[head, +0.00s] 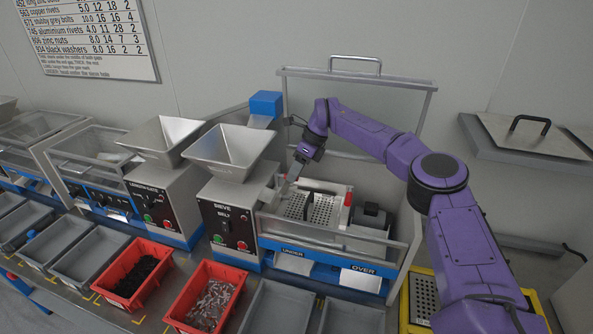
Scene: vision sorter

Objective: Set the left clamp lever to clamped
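The sieve machine (228,222) stands at the centre, with a perforated sieve plate (322,210) in its open bay. A red-topped lever (348,198) stands at the right side of the plate. My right gripper (285,184) points down at the left side of the bay, by the left edge of the plate. The left clamp lever cannot be made out; the gripper is where it may be hidden. Whether the fingers are open, or touch anything, is too small to tell. My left gripper is not in view.
The clear guard (385,104) with its handle stands raised behind the bay. A steel hopper (232,148) and a blue box (266,103) are left of my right arm. Red bins (168,262) and grey bins (275,308) line the front. A length gate machine (160,195) stands left.

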